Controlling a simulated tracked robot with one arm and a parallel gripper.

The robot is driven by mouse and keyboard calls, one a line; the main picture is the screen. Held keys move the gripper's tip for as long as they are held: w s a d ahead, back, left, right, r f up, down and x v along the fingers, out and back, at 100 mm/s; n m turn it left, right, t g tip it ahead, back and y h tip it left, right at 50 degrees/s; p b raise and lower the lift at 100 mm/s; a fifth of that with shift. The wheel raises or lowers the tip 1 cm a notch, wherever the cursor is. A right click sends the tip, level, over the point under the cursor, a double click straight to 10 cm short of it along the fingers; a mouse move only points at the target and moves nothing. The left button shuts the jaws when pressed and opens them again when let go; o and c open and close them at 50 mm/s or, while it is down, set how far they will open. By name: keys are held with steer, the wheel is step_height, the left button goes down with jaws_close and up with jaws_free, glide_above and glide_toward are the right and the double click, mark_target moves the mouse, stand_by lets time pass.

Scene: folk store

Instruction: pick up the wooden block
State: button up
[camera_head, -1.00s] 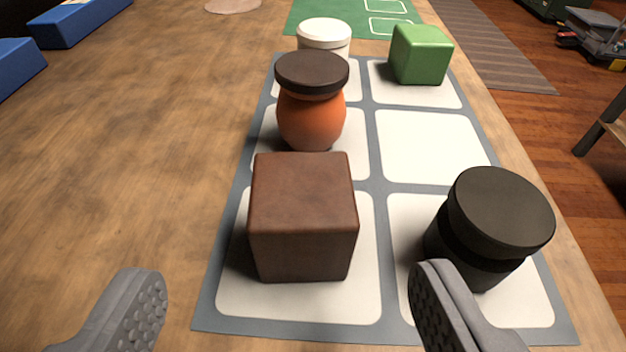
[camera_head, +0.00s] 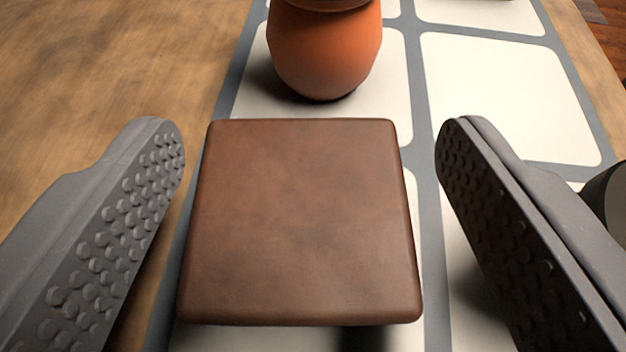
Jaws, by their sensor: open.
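The wooden block (camera_head: 300,220) is a dark brown cube with rounded edges. It sits on a white square of the grey-bordered mat, in the middle of the view, and I see mostly its top face. My gripper (camera_head: 311,150) is open, with one grey studded finger to the left of the block and one to the right. A gap shows between each finger and the block, wider at the tip of the right finger. The block's lower part is mostly hidden beneath its top face.
An orange pot (camera_head: 325,45) stands just behind the block on the mat (camera_head: 510,95). A dark round object (camera_head: 606,195) is partly visible at the right edge, close beside the right finger. The mat square behind and to the right is empty. Bare wooden table (camera_head: 110,60) lies to the left.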

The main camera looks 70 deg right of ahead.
steer(key=c, duration=1.1)
steer(key=shift+r, duration=0.1)
